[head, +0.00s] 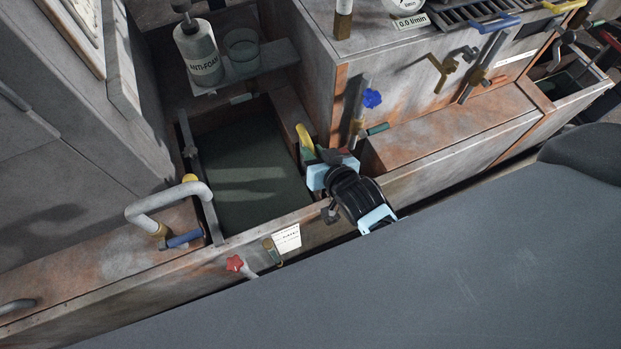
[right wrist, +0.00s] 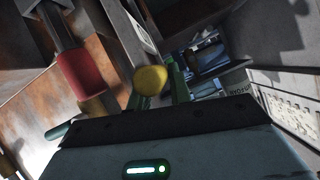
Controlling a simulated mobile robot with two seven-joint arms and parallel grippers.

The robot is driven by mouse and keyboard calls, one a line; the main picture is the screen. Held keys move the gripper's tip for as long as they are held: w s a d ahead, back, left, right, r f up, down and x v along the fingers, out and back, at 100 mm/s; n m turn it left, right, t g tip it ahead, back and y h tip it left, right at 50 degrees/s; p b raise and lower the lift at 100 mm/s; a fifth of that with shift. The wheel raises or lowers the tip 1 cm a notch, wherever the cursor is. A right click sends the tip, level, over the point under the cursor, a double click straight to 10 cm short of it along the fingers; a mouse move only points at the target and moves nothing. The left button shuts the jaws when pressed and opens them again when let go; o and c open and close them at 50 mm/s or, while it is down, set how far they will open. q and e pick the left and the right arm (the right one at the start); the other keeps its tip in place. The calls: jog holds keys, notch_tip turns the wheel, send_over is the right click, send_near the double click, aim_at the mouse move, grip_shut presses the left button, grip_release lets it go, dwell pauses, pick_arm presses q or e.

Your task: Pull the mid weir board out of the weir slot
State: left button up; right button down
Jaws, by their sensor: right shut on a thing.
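My right gripper (head: 322,164), dark with light blue parts, reaches over the trough's front wall to the right end of the dark liquid tank. It is shut on what looks like the mid weir board, which shows a yellow grip (head: 304,132) and a green part beside the fingers. The right wrist view shows a rounded yellow end (right wrist: 150,80) between green pieces, just beyond the gripper's dark edge. The weir slot and the board's lower part are hidden, so I cannot tell how deep the board sits. My left gripper is out of view.
An ANTI-FOAM bottle (head: 198,52) and a glass (head: 241,48) stand on a shelf behind the tank. A bent grey pipe (head: 166,200) is on the left. A blue knob (head: 372,98) and upright pipe (head: 357,108) stand close behind my right gripper.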

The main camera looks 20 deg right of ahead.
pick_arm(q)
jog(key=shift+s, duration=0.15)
pick_arm(e)
jog(key=shift+r, duration=0.1)
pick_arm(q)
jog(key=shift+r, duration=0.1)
pick_arm(e)
jog(key=shift+w+r, duration=0.1)
jog(key=shift+r, duration=0.3)
pick_arm(q)
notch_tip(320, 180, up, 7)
jog(key=p, duration=0.8)
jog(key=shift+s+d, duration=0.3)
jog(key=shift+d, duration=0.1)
pick_arm(e)
notch_tip(320, 180, up, 27)
jog(key=shift+r, duration=0.1)
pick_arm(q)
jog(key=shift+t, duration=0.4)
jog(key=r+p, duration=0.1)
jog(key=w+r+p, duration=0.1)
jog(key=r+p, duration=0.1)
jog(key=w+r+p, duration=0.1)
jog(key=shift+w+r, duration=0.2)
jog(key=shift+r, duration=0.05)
pick_arm(e)
notch_tip(320, 180, up, 3)
